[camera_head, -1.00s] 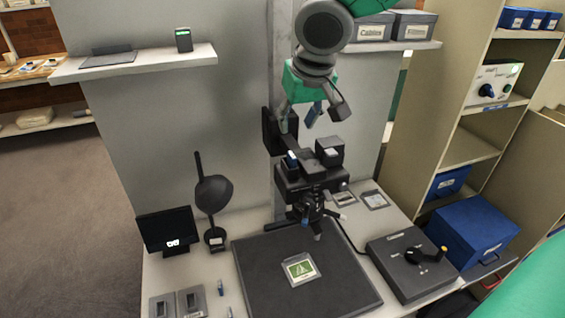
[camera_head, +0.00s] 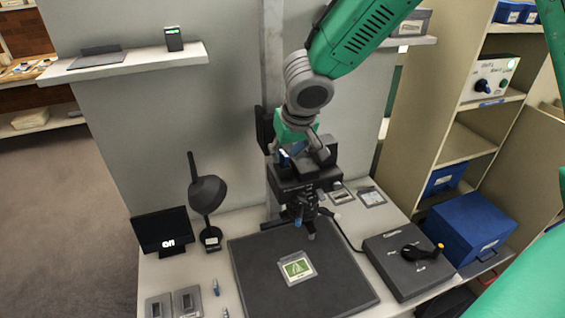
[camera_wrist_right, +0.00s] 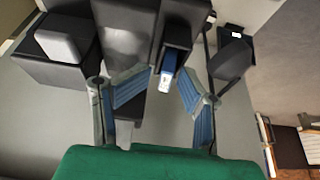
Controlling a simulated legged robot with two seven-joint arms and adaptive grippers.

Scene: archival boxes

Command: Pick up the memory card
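The memory card (camera_wrist_right: 167,72) is a small blue stick with a white end. It stands in a slot of the black camera unit (camera_head: 293,181) mounted on the grey post. My right gripper (camera_head: 303,157) is just above that unit. In the right wrist view the gripper's two blue-padded fingers (camera_wrist_right: 161,92) are spread, one on each side of the card, with gaps between. They do not appear to touch it. In the head view the gripper partly covers the card. My left gripper is not in view.
A dark lamp (camera_head: 208,192) and a small screen (camera_head: 163,232) stand left. A dark mat with a green-pictured card (camera_head: 297,268) lies below. A control box (camera_head: 410,265) stands right.

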